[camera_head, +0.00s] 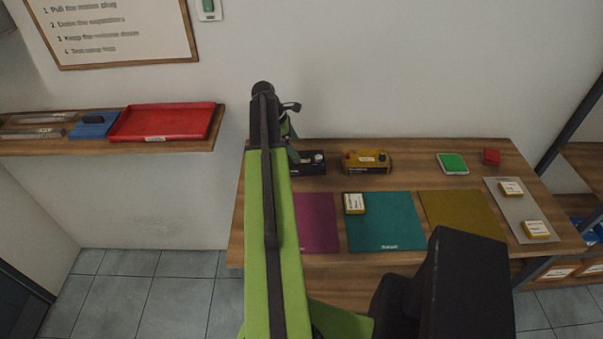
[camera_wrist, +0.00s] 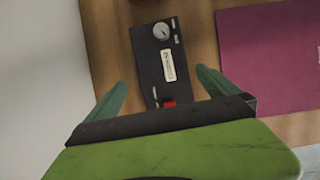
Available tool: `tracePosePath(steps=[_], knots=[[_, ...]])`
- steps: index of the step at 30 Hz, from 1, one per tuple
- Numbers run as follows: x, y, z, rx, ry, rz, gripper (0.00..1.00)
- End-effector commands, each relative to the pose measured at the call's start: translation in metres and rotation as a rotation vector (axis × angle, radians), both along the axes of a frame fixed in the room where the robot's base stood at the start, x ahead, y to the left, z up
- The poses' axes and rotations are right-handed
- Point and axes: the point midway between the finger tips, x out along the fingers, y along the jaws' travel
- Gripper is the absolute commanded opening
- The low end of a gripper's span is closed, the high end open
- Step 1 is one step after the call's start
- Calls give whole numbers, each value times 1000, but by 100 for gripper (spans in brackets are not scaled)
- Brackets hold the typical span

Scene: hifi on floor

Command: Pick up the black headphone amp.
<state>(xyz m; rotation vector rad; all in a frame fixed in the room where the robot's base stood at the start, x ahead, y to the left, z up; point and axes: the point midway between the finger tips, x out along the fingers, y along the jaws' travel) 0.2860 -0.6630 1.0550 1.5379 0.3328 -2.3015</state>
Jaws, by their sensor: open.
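The black headphone amp (camera_head: 309,165) stands on the wooden table near the back wall, partly hidden by my arm in the head view. In the wrist view the amp (camera_wrist: 153,60) lies ahead of my gripper, with a grey knob, a white label and a red part at its near end. My gripper (camera_wrist: 164,87) is open, its two green fingers on either side of the amp's near end in the picture. I cannot tell how far above the amp the fingertips are. In the head view my gripper (camera_head: 289,128) is mostly hidden behind my arm.
A yellow box with knobs (camera_head: 367,162) stands right of the amp. Purple (camera_head: 317,222), teal (camera_head: 385,235) and mustard (camera_head: 460,215) mats lie in front. A grey tray (camera_head: 510,205) bears two small boxes. A wall shelf (camera_head: 213,128) with a red tray (camera_head: 160,122) is left.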

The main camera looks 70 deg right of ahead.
Motion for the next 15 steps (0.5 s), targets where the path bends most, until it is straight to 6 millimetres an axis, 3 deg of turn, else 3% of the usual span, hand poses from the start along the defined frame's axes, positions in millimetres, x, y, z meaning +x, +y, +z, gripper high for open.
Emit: tracePosePath(steps=[1,3,10,15], knots=[[-4,-1,-20,0,0,-1,100],[-8,-3,-28,0,0,-1,100],[-10,-4,-29,1,0,2,100],[-18,-4,-53,0,0,1,100]])
